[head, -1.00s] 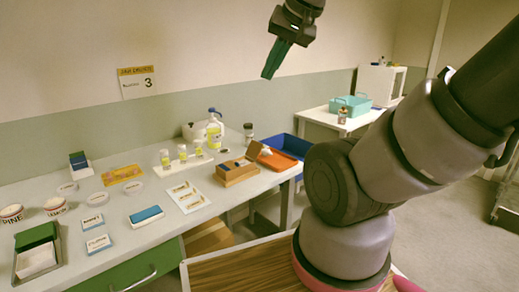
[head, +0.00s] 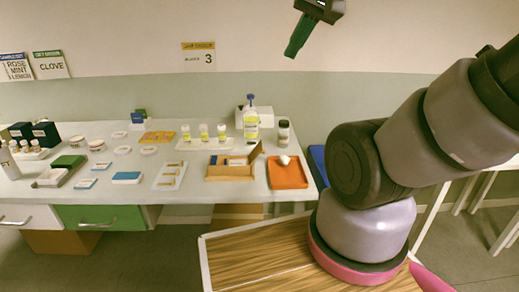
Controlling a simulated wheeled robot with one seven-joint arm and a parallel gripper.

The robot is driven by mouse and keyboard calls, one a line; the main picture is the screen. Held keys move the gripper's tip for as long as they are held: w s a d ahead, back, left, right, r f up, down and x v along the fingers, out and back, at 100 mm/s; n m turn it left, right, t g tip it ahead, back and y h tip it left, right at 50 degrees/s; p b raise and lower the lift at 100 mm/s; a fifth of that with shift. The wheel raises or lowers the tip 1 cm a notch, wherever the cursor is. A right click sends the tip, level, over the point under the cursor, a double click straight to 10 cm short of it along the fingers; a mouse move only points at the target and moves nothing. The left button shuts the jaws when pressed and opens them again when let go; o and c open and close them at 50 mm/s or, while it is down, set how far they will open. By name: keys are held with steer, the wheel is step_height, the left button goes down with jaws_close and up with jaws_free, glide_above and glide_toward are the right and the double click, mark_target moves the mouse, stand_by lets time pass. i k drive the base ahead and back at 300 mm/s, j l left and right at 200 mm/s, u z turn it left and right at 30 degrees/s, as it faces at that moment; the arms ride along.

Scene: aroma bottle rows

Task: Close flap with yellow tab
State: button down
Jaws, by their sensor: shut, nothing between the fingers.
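I cannot make out a yellow tab on any flap. A small tan wooden box (head: 231,176) lies on the right part of the long bench, with its flap (head: 256,152) standing up and tilted at its right end. The box's contents are too small to tell. My gripper (head: 291,54), with green fingers, hangs high in front of the wall, above and to the right of the box in the picture. It is shut and empty, and well apart from the box.
An orange tray (head: 289,180) with a white item stands right of the box. Behind are a yellow-labelled bottle (head: 251,126), a dark-capped jar (head: 283,134) and a row of small bottles (head: 204,132). Cards (head: 170,176) lie left. A wood-topped surface (head: 250,263) is in front.

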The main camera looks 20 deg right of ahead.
mark_target(258, 149)
steer(key=k+l+u, duration=0.2)
steer(key=l, duration=0.3)
steer(key=k+l+u, duration=0.2)
steer(key=l, duration=0.3)
steer(key=l+u, duration=0.2)
steer(key=l, duration=0.25)
steer(key=k+l+u, duration=0.4)
steer(key=k+l, duration=0.15)
steer(key=l, duration=0.25)
steer(key=i+l+u, duration=0.25)
steer(key=i+l, duration=0.3)
steer(key=i+l+u, duration=0.3)
steer(key=i+l, duration=0.25)
steer(key=k+j+z, duration=0.2)
steer(key=k, duration=0.25)
